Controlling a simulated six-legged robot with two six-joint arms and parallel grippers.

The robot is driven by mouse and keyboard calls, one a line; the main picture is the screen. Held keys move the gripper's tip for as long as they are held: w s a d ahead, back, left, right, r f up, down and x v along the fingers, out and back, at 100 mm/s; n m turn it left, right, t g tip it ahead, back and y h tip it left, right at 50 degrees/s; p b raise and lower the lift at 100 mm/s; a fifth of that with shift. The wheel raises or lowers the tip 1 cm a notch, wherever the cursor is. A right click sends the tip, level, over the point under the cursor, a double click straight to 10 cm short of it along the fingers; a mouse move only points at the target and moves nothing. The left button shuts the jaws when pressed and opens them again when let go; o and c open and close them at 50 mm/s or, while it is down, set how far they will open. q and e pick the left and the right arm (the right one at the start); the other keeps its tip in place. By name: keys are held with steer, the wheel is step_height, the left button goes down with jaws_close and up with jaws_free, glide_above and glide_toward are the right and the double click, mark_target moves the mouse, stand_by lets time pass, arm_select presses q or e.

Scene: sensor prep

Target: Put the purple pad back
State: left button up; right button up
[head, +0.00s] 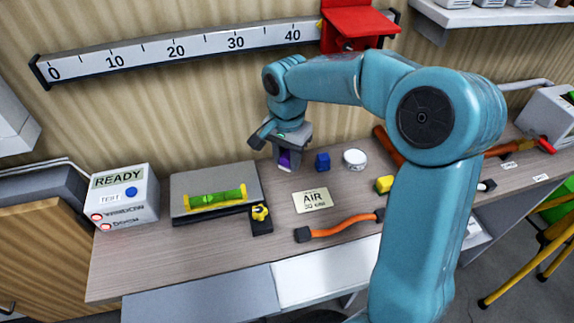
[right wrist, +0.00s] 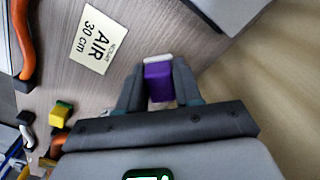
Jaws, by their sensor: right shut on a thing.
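The purple pad (right wrist: 159,82) is a small purple block with a white end, held between the fingers of my right gripper (right wrist: 157,88) in the right wrist view. In the head view the pad (head: 285,159) shows between the fingers of the right gripper (head: 284,158), low over the back of the bench near the wall. I cannot tell whether the pad touches the bench. My right gripper is shut on it. My left gripper is not in view.
A blue block (head: 322,162) and a white round dish (head: 355,158) stand just right of the gripper. An AIR card (head: 312,200) lies in front. A grey plate with a green level (head: 215,197) is to the left. An orange cable (head: 340,227) lies near the front.

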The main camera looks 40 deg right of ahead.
mark_target(287, 168)
step_height(287, 168, down, 3)
steer(key=shift+f, duration=0.15)
steer(key=shift+w+d+f, duration=0.1)
steer(key=shift+f, duration=0.1)
steer(key=shift+f, duration=0.2)
steer(key=o, duration=1)
